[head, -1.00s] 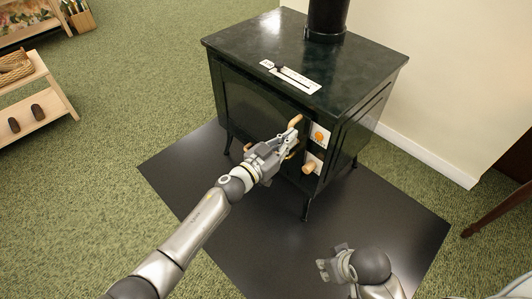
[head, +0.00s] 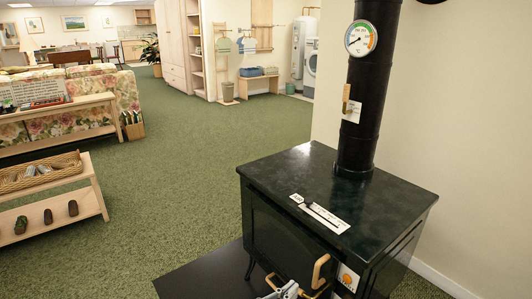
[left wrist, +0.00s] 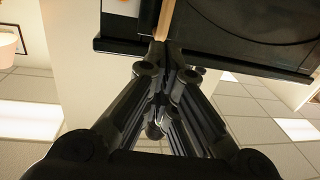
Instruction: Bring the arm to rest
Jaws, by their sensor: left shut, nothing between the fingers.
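My left gripper (head: 288,288) shows at the bottom edge of the head view, in front of the black stove (head: 375,212). Its fingers are shut and empty; in the left wrist view the closed fingertips (left wrist: 165,62) point at the stove front. A wooden handle (head: 320,270) on the stove front stands just right of the gripper in the head view. A wooden bar (left wrist: 165,20) shows just beyond the fingertips in the left wrist view; I cannot tell whether they touch. My right gripper is out of view.
The stove stands on a dark floor plate (head: 205,277), with a black flue pipe (head: 368,110) bearing a round gauge (head: 361,39). A low wooden shelf (head: 92,190) with a basket stands at the left. Green carpet between is clear.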

